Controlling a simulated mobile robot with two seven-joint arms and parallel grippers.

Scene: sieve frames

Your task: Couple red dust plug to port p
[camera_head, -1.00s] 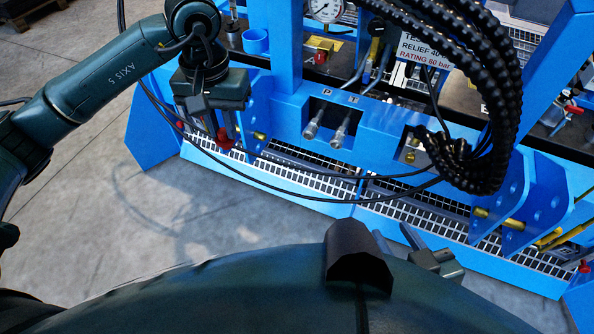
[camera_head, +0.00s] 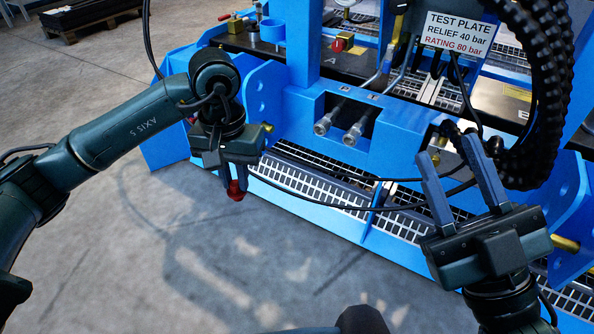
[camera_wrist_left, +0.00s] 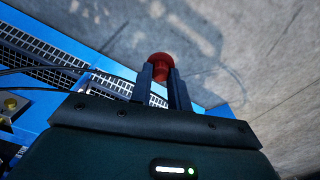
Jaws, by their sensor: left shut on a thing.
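My left gripper (camera_head: 234,178) is shut on the red dust plug (camera_head: 236,194), which hangs below the fingertips in front of the blue frame. In the left wrist view the plug (camera_wrist_left: 160,61) sticks out past the fingertips (camera_wrist_left: 160,77). Port P (camera_head: 325,122) is the left of two silvery couplings in a recess of the blue beam, right of the plug and apart from it. My right gripper (camera_head: 450,152) is open and empty, its two fingers pointing up in front of the beam's right part.
A second coupling (camera_head: 354,133) sits beside port P. A black cable (camera_head: 330,207) crosses in front of the grating. A bundle of black hoses (camera_head: 545,90) hangs at the right, near a test plate sign (camera_head: 457,33). The floor at front left is clear.

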